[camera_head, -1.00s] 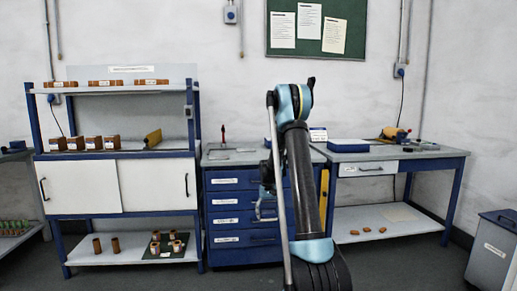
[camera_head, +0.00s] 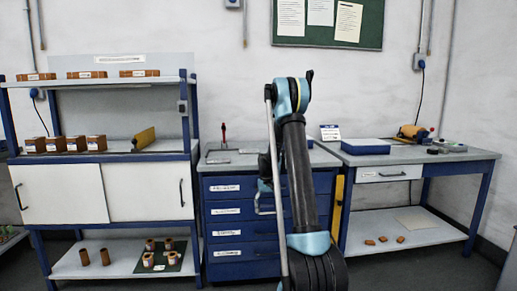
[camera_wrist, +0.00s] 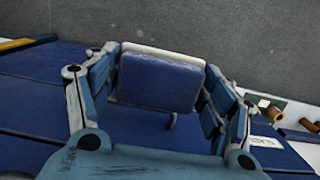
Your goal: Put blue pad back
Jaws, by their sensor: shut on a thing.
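A blue pad (camera_wrist: 158,84) with a whitish edge sits between the two fingers of my gripper (camera_wrist: 162,66) in the wrist view. My gripper is shut on it, and dark blue drawer fronts (camera_wrist: 60,95) lie behind. In the head view my arm stands in front of the blue drawer cabinet (camera_head: 232,210). It hides most of the gripper there, and the held pad cannot be made out. A larger flat blue block (camera_head: 366,146) lies on the workbench at the right.
The workbench (camera_head: 440,157) also holds a yellow roll device (camera_head: 411,133) and small dark items. The cabinet top (camera_head: 222,158) has a red-handled tool (camera_head: 224,135) and free room. A shelf unit (camera_head: 120,158) with brown boxes stands left. Brown rolls stand on its bottom shelf.

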